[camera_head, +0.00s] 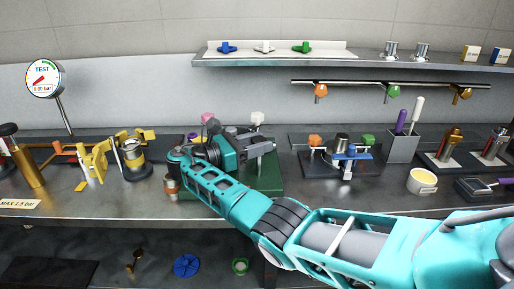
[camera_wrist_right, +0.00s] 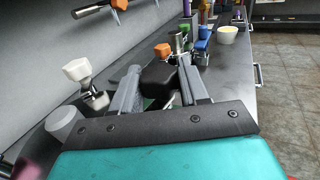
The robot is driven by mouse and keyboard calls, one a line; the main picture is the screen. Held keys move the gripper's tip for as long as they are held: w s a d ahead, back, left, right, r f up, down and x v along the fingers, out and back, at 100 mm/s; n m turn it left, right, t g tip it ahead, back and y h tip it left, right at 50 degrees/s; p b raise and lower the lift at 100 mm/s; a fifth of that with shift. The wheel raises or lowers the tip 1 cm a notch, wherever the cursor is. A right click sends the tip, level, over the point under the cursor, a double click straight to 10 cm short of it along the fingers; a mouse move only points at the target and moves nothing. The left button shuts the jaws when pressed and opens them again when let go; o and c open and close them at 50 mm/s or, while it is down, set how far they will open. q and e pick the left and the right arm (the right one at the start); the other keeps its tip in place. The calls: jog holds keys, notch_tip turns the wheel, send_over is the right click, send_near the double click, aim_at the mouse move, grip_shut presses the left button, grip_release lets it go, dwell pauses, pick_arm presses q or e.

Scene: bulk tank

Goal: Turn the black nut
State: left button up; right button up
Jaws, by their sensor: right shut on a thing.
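The black nut (camera_wrist_right: 158,82) shows in the right wrist view as a dark block between the two grey fingers of my right gripper (camera_wrist_right: 160,88). The fingers are shut on it, one on each side. In the head view my right gripper (camera_head: 262,148) reaches over a dark green block (camera_head: 267,180) on the counter, and the nut cannot be clearly made out there. My left gripper is not in view.
A white knob (camera_head: 257,118) and a pink knob (camera_head: 207,118) stand close behind my right gripper. A blue-handled valve fitting (camera_head: 352,155) stands to its right, and a yellow-handled fitting (camera_head: 133,155) to its left. A shelf (camera_head: 370,63) runs above.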

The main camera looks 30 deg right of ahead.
aim_at(258, 139)
jog(key=shift+g, duration=0.3)
jog(key=o, duration=1)
jog(key=shift+d, duration=0.1)
jog(key=shift+c, duration=0.2)
jog(key=shift+r, duration=0.3)
notch_tip(258, 139, up, 19)
jog(key=p, duration=0.3)
jog(key=shift+r, duration=0.2)
